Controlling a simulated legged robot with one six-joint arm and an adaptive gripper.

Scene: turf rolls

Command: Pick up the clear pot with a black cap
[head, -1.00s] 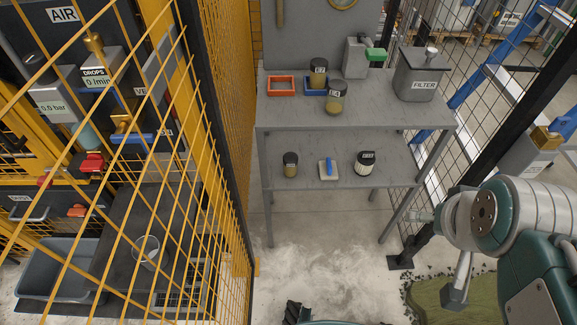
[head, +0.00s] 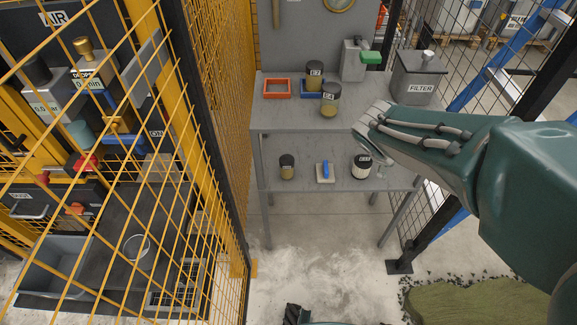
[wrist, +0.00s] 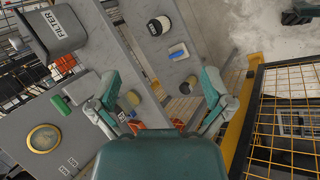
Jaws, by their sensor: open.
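Clear pots with dark caps and yellow-brown contents stand on the grey bench. One pot (head: 330,104) is on the upper top, with a second pot (head: 314,77) behind it at the blue tray. A smaller pot (head: 287,170) stands on the lower shelf. I cannot tell which of these the task means. My gripper (head: 372,132) is open and empty, right of the front upper pot and apart from it, near the bench's front edge. In the wrist view my gripper (wrist: 160,78) has its fingers spread wide. A pot (wrist: 132,98) shows beside the left finger, partly hidden.
An orange tray (head: 277,88) and a blue tray (head: 308,94) lie on the upper top. Yellow mesh (head: 220,130) bounds the left.

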